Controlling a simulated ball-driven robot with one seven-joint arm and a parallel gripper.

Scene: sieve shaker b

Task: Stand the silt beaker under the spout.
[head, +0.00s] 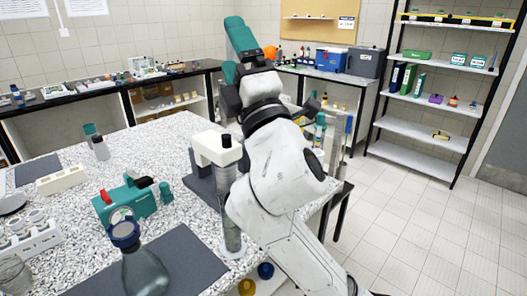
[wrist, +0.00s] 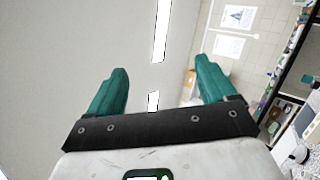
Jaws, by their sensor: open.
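My gripper (wrist: 160,82) is open and empty, its two teal fingers spread wide. It is raised and points up toward the ceiling, well away from the bench top. In the head view its teal finger (head: 240,36) shows above my arm. A white machine with an overhanging head (head: 211,148) stands on a dark base on the speckled bench; my arm partly covers it. I cannot make out its spout. A tall clear cylinder (head: 231,215) stands in front of it. A clear glass vessel (head: 13,276) is cut off at the lower left. I cannot tell which vessel is the silt beaker.
A blue-capped flask (head: 146,268) stands on a dark mat (head: 195,264). A teal device (head: 125,203), a white rack (head: 28,238) and a cream block (head: 61,180) crowd the speckled bench (head: 160,153). Shelving (head: 425,100) stands right; the tiled floor (head: 410,225) there is clear.

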